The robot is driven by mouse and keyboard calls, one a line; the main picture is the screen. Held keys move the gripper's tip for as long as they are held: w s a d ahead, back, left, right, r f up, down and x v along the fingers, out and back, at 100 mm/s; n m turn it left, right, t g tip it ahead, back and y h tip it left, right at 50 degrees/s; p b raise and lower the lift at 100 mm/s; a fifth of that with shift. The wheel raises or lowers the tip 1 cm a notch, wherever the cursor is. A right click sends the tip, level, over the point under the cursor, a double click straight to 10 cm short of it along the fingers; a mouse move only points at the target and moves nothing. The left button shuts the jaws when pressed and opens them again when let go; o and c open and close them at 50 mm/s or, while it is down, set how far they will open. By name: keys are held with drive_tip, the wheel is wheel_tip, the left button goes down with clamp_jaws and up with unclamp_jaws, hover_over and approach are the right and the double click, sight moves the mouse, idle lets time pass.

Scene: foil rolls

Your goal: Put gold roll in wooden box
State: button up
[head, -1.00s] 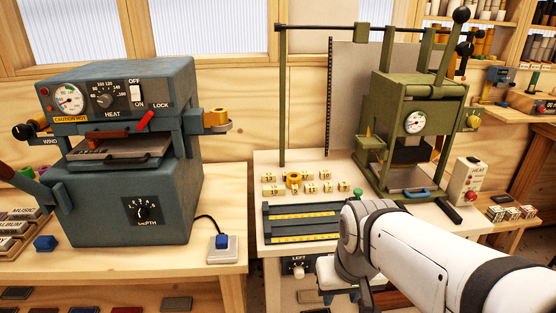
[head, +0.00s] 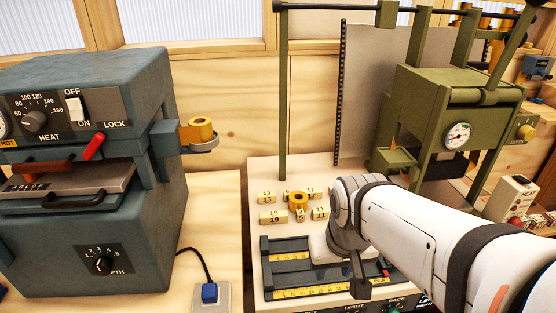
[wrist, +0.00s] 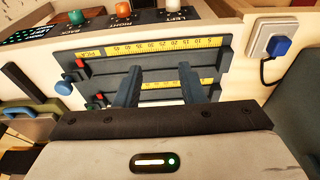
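A gold roll (head: 298,201) stands on the cream bench among numbered blocks, left of my arm in the head view. A second gold roll (head: 201,129) sits in a round holder on the right side of the blue-grey heat machine. I cannot tell which one is meant. I make out no wooden box in either view. My gripper (wrist: 158,82) is open and empty in the wrist view, its two dark fingers apart over the ruler rails. In the head view my wrist hides most of it. Neither gold roll shows in the wrist view.
Dark ruler rails (head: 285,275) lie at the front. A blue plug (head: 209,292) with a black cable is at front left. More rolls stand on shelves at far right.

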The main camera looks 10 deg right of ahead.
sight(298, 197)
drive_tip(key=shift+o, duration=0.2)
